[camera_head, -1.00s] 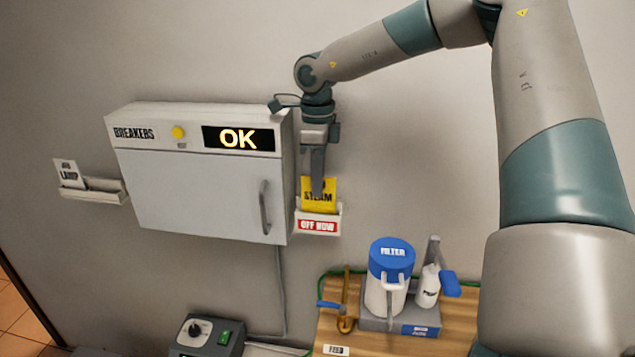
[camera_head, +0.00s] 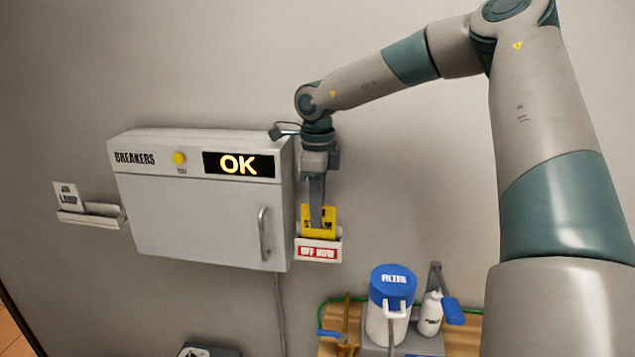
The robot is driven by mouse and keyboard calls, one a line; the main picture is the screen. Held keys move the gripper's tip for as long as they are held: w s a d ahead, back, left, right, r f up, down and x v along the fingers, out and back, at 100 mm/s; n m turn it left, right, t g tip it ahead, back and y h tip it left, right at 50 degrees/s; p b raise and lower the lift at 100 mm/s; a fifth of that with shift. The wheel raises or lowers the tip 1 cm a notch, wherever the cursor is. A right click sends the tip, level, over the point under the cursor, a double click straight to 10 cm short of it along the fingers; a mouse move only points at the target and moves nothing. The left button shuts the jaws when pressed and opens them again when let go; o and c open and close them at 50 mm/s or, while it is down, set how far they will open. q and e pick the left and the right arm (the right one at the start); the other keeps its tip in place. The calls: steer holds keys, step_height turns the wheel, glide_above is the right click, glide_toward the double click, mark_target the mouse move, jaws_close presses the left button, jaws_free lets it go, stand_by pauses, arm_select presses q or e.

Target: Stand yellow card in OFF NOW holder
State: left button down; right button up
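The yellow card (camera_head: 328,215) stands upright in the OFF NOW holder (camera_head: 318,250), a white wall pocket with a red label at the right side of the breaker box. The card's lower part is hidden behind the holder's front. My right gripper (camera_head: 316,218) points down from above, its fingers in front of the card and covering its middle. It appears closed on the card, seen edge-on. My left gripper is not in view.
The grey breaker box (camera_head: 190,218) with a lit OK display is close left of my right gripper. A holder with a white card (camera_head: 68,197) is at far left. A blue-lidded filter jug (camera_head: 388,320) and a small bottle (camera_head: 430,315) stand below right.

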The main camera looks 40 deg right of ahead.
steer(key=shift+r, duration=0.6)
step_height(320, 180, up, 16)
steer(key=b, duration=0.4)
